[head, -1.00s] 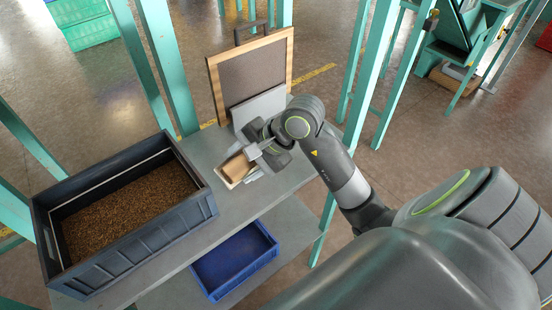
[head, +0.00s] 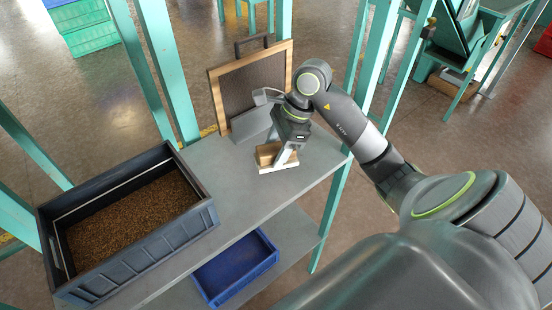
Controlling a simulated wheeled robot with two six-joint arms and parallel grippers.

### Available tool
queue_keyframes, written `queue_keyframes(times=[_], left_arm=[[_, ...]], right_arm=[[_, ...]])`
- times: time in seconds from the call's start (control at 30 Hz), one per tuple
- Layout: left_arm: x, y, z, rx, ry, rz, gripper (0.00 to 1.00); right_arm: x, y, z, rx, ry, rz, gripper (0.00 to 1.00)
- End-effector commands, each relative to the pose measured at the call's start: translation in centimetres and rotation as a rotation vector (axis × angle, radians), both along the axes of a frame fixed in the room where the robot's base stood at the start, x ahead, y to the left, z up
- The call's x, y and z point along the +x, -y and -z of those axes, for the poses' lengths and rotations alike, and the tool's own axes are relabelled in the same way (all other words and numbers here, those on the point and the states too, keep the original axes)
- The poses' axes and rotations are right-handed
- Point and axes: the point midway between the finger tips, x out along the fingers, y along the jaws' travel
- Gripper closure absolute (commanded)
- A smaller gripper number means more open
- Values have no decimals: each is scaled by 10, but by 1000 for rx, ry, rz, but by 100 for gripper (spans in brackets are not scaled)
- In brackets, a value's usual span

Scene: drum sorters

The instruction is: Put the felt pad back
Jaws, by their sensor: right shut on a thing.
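My right gripper (head: 279,158) points down over the grey bench top and is shut on a small tan block with a pale base, which looks like the felt pad (head: 267,152). The gripper's fingers hide part of it. The pad is at or just above the bench surface; I cannot tell if it touches. A framed dark screen (head: 250,85) with a wooden rim stands upright behind it, with a grey plate (head: 250,122) at its foot. My left gripper is not in view.
A dark grey crate (head: 140,250) of brown grains stands at the left of the bench (head: 225,190). A blue tray (head: 236,268) sits on the lower shelf. Teal posts (head: 372,60) rise behind the bench. Bench room is clear between crate and gripper.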

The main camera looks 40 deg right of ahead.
Motion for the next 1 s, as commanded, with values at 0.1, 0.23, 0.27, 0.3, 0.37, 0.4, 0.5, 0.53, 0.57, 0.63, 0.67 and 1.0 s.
queue_keyframes(times=[0.1, 0.23, 0.27, 0.3, 0.37, 0.4, 0.5, 0.53, 0.57, 0.63, 0.67, 1.0], left_arm=[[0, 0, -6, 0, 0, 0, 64], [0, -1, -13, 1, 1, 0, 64], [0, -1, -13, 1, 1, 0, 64], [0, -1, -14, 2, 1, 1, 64], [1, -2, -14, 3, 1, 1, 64], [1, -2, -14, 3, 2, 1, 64], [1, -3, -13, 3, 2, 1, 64], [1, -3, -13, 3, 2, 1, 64], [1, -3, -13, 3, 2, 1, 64], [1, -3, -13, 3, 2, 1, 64], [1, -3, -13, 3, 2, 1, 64], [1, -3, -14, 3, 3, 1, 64]], right_arm=[[-1, 0, 11, 2, -3, 1, 64], [-1, -1, 30, 2, -3, 1, 64], [-1, -1, 34, 2, -3, 0, 64], [-1, -1, 37, 2, -2, 0, 64], [0, 0, 40, -1, 2, -1, 64], [0, 0, 41, -2, 3, -2, 64], [0, 0, 41, -2, 3, -2, 64], [0, 0, 41, -2, 3, -2, 64], [0, 0, 42, -2, 3, -2, 44], [0, 0, 42, -1, 1, -1, 34], [0, 0, 42, -1, 1, -1, 30], [0, 1, 40, -2, 2, -1, 24]])
